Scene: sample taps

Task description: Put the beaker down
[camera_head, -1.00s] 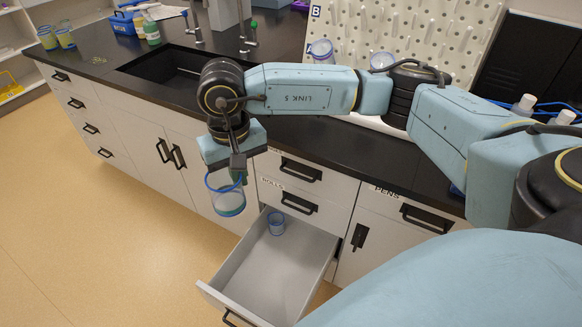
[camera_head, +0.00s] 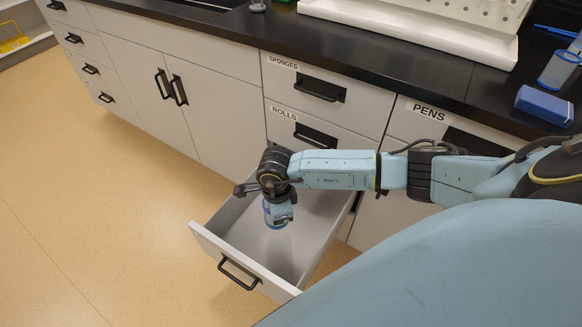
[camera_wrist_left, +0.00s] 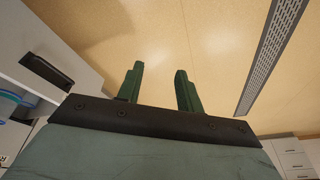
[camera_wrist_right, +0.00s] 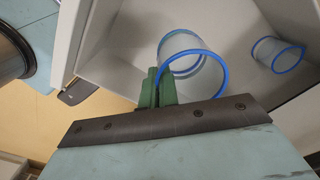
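A clear beaker with a blue rim (camera_wrist_right: 192,62) is in my right gripper (camera_wrist_right: 158,88), whose two green fingers are close together at its rim. In the head view the beaker (camera_head: 276,221) is inside the open drawer, below my right wrist. I cannot tell whether its base touches the drawer floor. A second blue-rimmed beaker (camera_wrist_right: 277,54) is in the drawer, apart from the held one; my arm hides it in the head view. My left gripper (camera_wrist_left: 160,85) is open and empty above the floor.
The open drawer (camera_head: 243,262) has tall walls around the beakers, with bare floor towards its front. Closed drawers and the dark counter (camera_head: 365,62) rise behind it. A blue box (camera_head: 544,105) sits on the counter at the right.

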